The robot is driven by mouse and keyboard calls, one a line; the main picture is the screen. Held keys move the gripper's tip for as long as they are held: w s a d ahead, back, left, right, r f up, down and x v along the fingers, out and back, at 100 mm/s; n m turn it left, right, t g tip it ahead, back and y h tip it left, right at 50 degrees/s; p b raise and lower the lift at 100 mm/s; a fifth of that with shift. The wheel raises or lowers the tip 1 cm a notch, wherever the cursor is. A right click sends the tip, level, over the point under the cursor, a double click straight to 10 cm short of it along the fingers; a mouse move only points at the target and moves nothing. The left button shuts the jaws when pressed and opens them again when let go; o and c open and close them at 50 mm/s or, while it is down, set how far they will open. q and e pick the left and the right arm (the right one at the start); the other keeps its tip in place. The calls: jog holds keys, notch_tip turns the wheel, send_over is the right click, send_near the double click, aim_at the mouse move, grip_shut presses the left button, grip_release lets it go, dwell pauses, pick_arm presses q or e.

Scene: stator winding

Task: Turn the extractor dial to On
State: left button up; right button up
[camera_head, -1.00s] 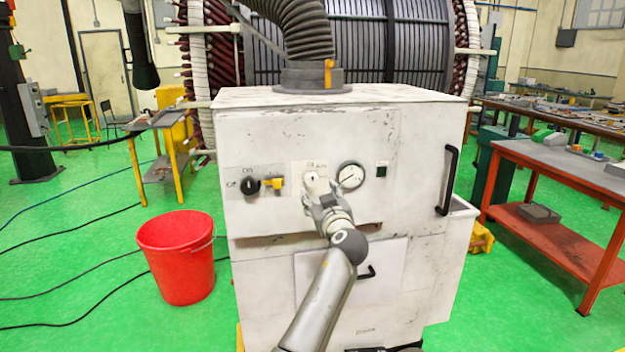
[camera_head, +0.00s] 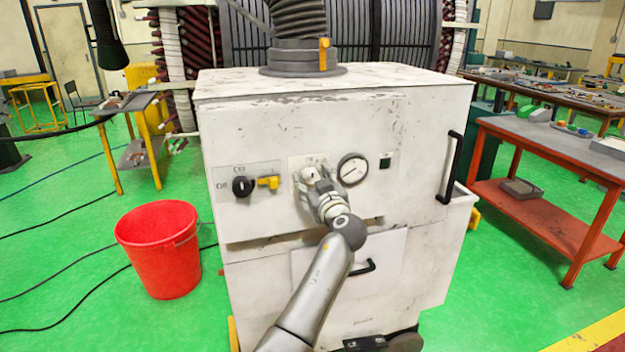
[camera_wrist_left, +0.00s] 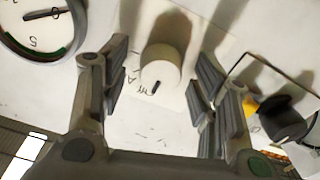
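The front of the white cabinet (camera_head: 330,120) carries a black dial (camera_head: 242,187) with small lettering at its left and above it that looks like Off and On. In the left wrist view the knob (camera_wrist_left: 161,68) stands between my left gripper's spread fingers (camera_wrist_left: 158,88), with gaps on both sides. A short dark mark shows on its face. The black dial (camera_wrist_left: 286,118) is at the right there. My right gripper is out of view.
A yellow handle (camera_head: 268,183) sits between black dial and knob; a round gauge (camera_head: 352,169) is right of the knob. A black vertical handle (camera_head: 450,168) is at the cabinet's right. A red bucket (camera_head: 158,250) stands on the floor at left, an orange-framed bench (camera_head: 545,140) at right.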

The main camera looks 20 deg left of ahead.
pick_arm(q)
jog(key=c, duration=1)
